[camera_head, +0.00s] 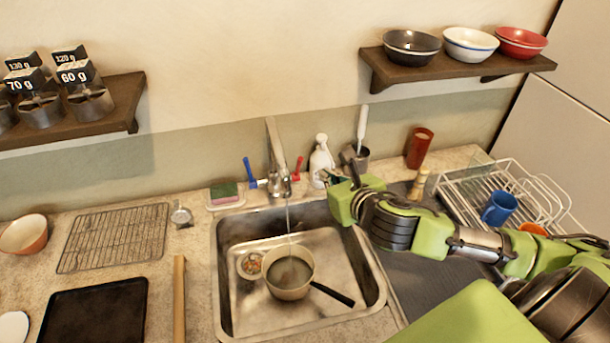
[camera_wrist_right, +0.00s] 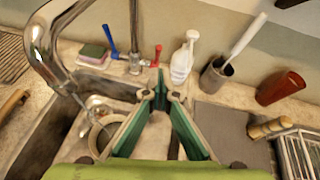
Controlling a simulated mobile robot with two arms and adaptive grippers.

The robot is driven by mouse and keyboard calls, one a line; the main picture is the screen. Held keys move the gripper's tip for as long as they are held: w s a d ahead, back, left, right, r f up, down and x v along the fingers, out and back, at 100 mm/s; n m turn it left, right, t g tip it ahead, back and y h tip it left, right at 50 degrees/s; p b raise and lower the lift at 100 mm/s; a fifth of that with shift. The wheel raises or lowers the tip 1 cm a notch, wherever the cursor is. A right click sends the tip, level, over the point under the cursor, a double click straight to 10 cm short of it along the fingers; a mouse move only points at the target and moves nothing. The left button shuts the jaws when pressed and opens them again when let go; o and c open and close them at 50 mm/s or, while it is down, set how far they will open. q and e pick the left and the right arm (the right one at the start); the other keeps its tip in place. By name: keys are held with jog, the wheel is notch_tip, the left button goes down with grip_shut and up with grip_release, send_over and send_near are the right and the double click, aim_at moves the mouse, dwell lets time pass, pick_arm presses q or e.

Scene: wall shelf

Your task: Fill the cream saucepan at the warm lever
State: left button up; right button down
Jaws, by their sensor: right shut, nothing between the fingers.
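The cream saucepan (camera_head: 291,295) sits upright in the sink, its black handle (camera_head: 332,294) pointing right. A thin water stream (camera_head: 289,222) falls from the faucet (camera_head: 274,147) into the saucepan, which holds some murky-looking liquid. The red lever (camera_head: 298,168) is on the right of the faucet and the blue lever (camera_head: 249,169) on the left; the red lever (camera_wrist_right: 157,55) also shows in the wrist view. My right gripper (camera_head: 328,179) is shut and empty, just right of the red lever; I cannot tell whether it touches it. The left gripper is not in view.
The metal sink (camera_head: 232,303) also holds a small round strainer (camera_head: 250,265) beside the saucepan. A white soap bottle (camera_head: 320,162) and a brush cup (camera_head: 355,158) stand close behind my right gripper. A dish rack (camera_head: 470,186) is on the right.

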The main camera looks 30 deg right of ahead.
notch_tip(320, 180, down, 7)
jog(key=b, duration=0.6)
pick_arm(q)
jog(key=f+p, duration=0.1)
jog(key=p, duration=0.1)
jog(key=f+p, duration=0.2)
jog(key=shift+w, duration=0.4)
pick_arm(e)
jog(key=w+r+x, duration=0.1)
jog(key=r+x, duration=0.1)
jog(key=x, duration=1.1)
jog(key=shift+w+r, duration=0.2)
jog(key=shift+r, duration=0.15)
jog(key=shift+a, duration=0.1)
